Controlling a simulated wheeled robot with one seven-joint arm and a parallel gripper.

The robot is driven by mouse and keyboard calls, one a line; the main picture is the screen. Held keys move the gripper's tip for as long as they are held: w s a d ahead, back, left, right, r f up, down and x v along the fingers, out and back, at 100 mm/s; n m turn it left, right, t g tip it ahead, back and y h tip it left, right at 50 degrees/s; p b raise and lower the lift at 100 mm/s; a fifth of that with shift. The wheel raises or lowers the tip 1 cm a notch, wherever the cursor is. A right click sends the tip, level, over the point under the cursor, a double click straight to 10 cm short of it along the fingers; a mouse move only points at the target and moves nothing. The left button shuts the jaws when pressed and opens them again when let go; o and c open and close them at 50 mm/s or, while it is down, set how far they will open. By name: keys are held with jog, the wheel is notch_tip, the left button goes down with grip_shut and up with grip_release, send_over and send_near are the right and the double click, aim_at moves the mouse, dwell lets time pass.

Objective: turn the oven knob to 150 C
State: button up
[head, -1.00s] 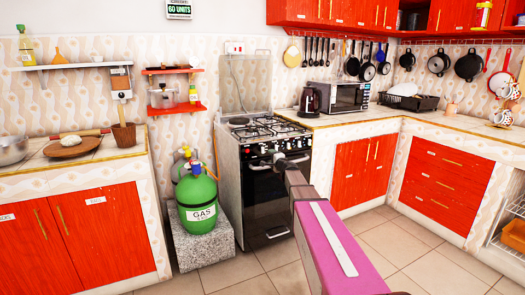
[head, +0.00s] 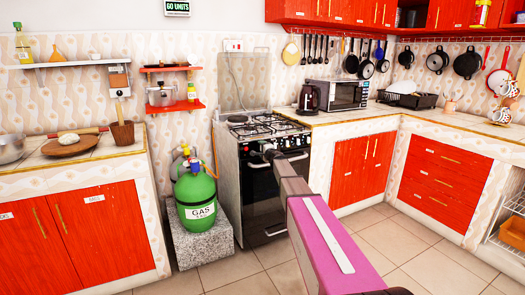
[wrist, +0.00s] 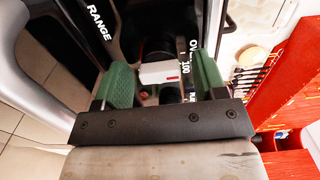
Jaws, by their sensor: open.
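The oven stands mid-view in the head view, a stove with a dark glass door (head: 264,205) and a row of knobs along its front panel. My gripper (head: 268,152) is at that panel, hiding some of the knobs. In the wrist view my gripper (wrist: 163,72) has its two green fingers apart. A pale block with a small red mark (wrist: 158,74), apparently part of a knob, shows between them. White lettering with "100" is beside the right finger. I cannot tell whether the fingers touch the knob or what its setting is.
A green gas cylinder (head: 196,198) stands on a stone block (head: 202,243) left of the oven. Red cabinets (head: 362,168) and a counter with a kettle (head: 309,98) and microwave (head: 339,94) are to the right. The floor in front is clear.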

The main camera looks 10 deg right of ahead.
jog(key=c, duration=0.9)
jog(key=shift+m, duration=0.3)
jog(key=m, duration=1.3)
jog(key=shift+s+f, duration=0.1)
jog(key=shift+f, duration=0.05)
jog(key=o, duration=0.9)
